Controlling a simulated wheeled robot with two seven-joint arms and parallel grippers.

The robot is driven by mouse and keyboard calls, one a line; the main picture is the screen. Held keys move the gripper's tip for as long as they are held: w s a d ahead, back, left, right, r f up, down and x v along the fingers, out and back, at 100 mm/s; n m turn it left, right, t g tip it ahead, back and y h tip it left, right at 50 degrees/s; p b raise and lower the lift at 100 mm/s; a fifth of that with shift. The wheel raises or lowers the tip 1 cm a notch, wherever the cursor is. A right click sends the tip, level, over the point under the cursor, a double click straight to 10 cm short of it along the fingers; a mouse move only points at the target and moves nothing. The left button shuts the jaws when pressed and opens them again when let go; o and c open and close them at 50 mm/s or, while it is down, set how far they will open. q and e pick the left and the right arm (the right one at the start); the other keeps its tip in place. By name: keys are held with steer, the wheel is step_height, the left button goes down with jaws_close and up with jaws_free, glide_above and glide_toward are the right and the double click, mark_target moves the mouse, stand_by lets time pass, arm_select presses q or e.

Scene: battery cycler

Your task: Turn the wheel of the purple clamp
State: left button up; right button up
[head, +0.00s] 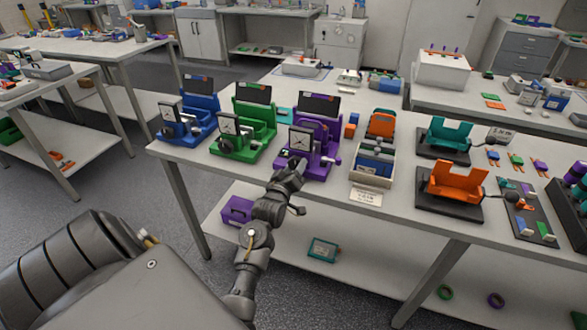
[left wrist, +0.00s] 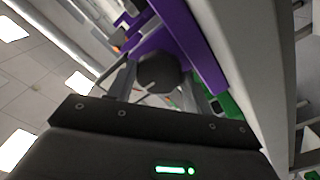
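The purple clamp (head: 318,160) stands on the near side of the bench, with a square dial plate and a dark panel behind it. My left gripper (head: 294,167) reaches up to its front from below and hides its wheel in the head view. In the left wrist view the dark, faceted wheel (left wrist: 160,72) is straight ahead, with purple clamp parts (left wrist: 195,42) behind and around it. The left gripper's fingers are apart, one on each side of the wheel. I cannot tell whether they touch it. My right gripper is not in view.
A green clamp (head: 244,132) and a blue clamp (head: 188,120) stand to the left. A grey and blue box (head: 373,163) and a label card (head: 366,196) are to the right. Orange (head: 455,183) and teal (head: 448,136) holders stand farther right. A purple bin (head: 237,210) sits on the lower shelf.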

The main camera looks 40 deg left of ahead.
arm_select(q)
steer(key=c, duration=0.5)
steer(key=shift+o, duration=0.2)
steer(key=shift+m, duration=0.3)
